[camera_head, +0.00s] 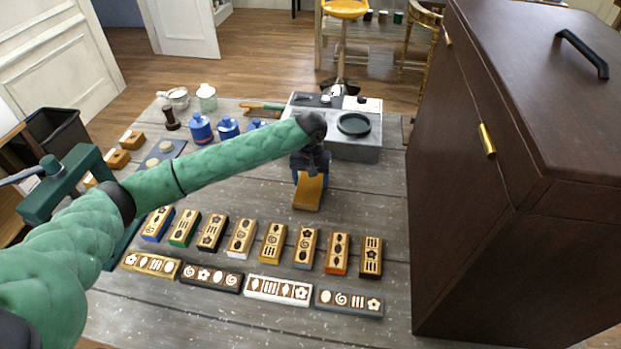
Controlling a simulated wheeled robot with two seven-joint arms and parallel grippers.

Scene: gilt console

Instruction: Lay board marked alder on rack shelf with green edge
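My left arm reaches in from the left in a green quilted sleeve. Its dark gripper (311,166) points down at the table, right of the middle. A plain orange-brown wooden piece (308,194) shows directly below and in front of the fingers. I cannot tell whether they close on it or stand just behind it. No lettering reading alder is legible anywhere. No rack shelf with a green edge can be made out. One upright-patterned wooden block (185,229) has green sides. My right gripper is out of view.
Rows of patterned blocks (273,243) and longer bars (278,290) cover the near table. Blue jars (201,129) and a grey unit with a dark round dish (354,124) stand behind. A tall dark cabinet (480,180) blocks the right. A dark green frame (66,185) stands left.

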